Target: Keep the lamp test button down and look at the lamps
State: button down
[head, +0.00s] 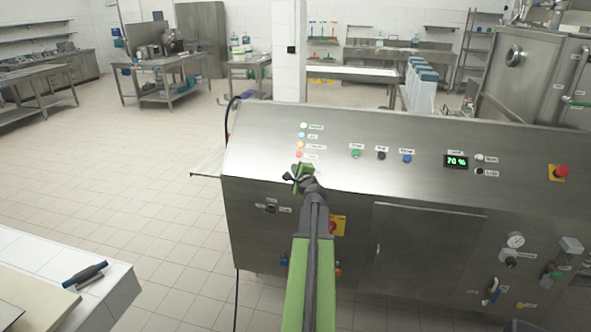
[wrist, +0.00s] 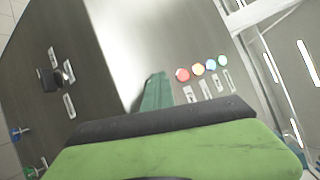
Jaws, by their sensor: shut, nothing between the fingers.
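My gripper (head: 300,178) is shut and empty over the front edge of the sloping console, just below the lamp column. Its green finger also shows in the wrist view (wrist: 155,92), pointing at the panel. The lamps stand in one line: green (head: 303,125), blue (head: 303,135), orange (head: 301,144) and red (head: 299,155). All look bright and coloured, and they show in the wrist view too, with red (wrist: 183,74) nearest the finger. No button is visible under the fingertip; the gripper covers that spot. I cannot tell which control is the lamp test button, nor whether the fingertip touches anything.
Right of the lamps are a green button (head: 356,153), a black button (head: 381,155), a blue button (head: 406,158) and a display (head: 456,162) reading 70 %. A red emergency stop (head: 561,171) sits far right. A black switch (head: 271,208) is on the front face.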

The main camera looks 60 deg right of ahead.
jog(key=shift+s+a+r+p, duration=0.15)
jog(key=shift+a+r+p, duration=0.35)
jog(key=shift+r, duration=0.1)
jog(key=a+r+p, duration=0.1)
jog(key=r+p, duration=0.1)
jog(key=s+a+r+p, duration=0.1)
jog(key=a, duration=0.1)
jog(key=shift+a+r+p, duration=0.1)
jog(key=shift+r+p, duration=0.25)
dwell(0.3)
